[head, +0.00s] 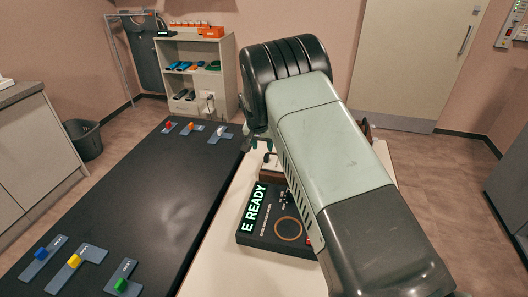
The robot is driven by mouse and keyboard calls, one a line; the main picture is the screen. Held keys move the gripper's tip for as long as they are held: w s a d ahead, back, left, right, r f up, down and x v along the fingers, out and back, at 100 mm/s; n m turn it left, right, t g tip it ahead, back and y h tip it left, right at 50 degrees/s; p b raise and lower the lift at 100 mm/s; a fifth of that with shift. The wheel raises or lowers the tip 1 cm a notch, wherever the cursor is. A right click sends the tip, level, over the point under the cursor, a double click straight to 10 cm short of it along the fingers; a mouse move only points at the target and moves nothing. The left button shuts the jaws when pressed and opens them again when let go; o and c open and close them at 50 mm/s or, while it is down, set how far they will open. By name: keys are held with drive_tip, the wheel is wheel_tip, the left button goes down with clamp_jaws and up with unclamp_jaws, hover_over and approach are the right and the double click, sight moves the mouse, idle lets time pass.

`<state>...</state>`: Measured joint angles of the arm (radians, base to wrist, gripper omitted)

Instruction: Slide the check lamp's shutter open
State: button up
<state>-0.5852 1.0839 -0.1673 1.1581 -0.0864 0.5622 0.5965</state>
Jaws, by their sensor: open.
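I cannot make out the check lamp or its shutter for certain in the head view. My own arm link covers the right middle of the picture, and my gripper is hidden behind it. A small brown and white object (268,171) shows in part just left of my arm, and I cannot tell what it is. In front of it, a black console (256,234) lies on the pale tabletop (222,262). Its lit display ends in "E READY", and a copper-coloured ring is on its top. My arm hides its right side.
A long black surface (150,195) fills the left middle. Grey plates with blue (41,254), yellow (75,262) and green (121,285) knobs lie at its near end, with more at its far end. A shelf (193,75), bin (84,139) and door (409,62) stand behind.

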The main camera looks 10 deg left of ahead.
drive_tip(key=v, duration=0.3)
drive_tip(key=shift+s+r, duration=0.1)
drive_tip(key=shift+r, duration=0.2)
drive_tip(key=s+d+r, duration=0.6)
drive_tip(key=d+r, duration=0.3)
drive_tip(key=r, duration=0.3)
drive_tip(key=s+d+r, duration=0.6)
drive_tip(key=d+r, duration=0.3)
drive_tip(key=r, duration=0.3)
drive_tip(key=s+d+r, duration=0.3)
drive_tip(key=s+d, duration=0.1)
drive_tip(key=s, duration=0.4)
drive_tip(key=s+d+r, duration=0.3)
drive_tip(key=s+d, duration=0.1)
drive_tip(key=s, duration=0.3)
drive_tip(key=s+d+f+t, duration=0.1)
drive_tip(key=s+d+f, duration=0.1)
drive_tip(key=s, duration=1.1)
drive_tip(key=shift+s+d, duration=0.3)
drive_tip(key=shift+d, duration=0.3)
drive_tip(key=shift+f, duration=0.1)
